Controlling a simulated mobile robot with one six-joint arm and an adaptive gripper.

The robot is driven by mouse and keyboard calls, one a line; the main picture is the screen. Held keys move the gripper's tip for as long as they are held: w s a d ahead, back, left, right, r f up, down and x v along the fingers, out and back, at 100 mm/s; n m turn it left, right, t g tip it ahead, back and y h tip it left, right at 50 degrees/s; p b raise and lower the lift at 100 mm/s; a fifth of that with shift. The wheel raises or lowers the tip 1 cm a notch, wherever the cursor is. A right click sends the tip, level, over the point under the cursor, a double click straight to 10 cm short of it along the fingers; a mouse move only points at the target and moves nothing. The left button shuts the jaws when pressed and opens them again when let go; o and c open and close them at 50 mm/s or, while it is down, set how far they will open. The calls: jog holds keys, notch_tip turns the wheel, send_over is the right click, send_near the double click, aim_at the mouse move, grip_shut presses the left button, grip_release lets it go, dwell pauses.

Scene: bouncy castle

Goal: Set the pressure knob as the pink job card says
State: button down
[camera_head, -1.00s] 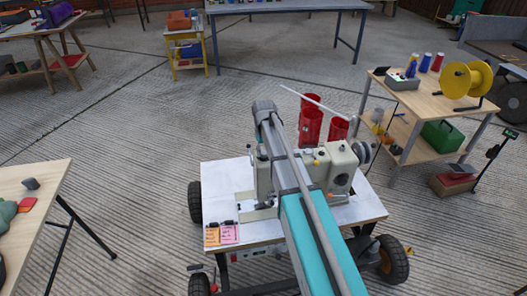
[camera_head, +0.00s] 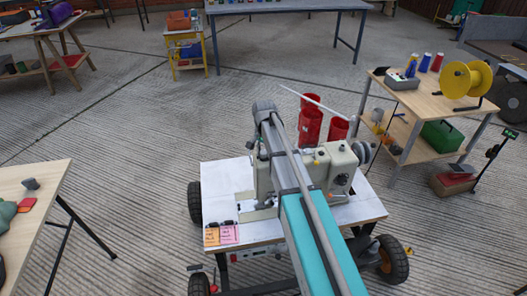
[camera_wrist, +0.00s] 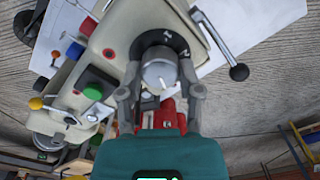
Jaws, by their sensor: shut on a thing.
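A cream sewing machine (camera_head: 338,168) stands on a white-topped wheeled cart (camera_head: 215,180). In the wrist view its body (camera_wrist: 112,38) fills the upper middle. A round silver pressure knob (camera_wrist: 160,77) with a white pointer line sits on a dark dial plate (camera_wrist: 172,40) with small marks, too small to read. My gripper (camera_wrist: 161,74) has a finger on each side of the knob and is shut on it. The pink job card (camera_head: 229,234) lies at the cart's front left edge, beside an orange card (camera_head: 211,236). Its writing is too small to read. My arm hides part of the machine.
A black-knobbed lever (camera_wrist: 238,71), a green button (camera_wrist: 92,93) and a red button (camera_wrist: 108,53) are close to the dial. Red containers (camera_head: 310,125) stand behind the machine. A wooden shelf table (camera_head: 440,98) is at the right.

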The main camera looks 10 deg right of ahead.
jog(key=m, duration=0.6)
jog(key=shift+m, duration=0.3)
dwell(0.4)
jog(key=shift+c, duration=1.3)
grip_release()
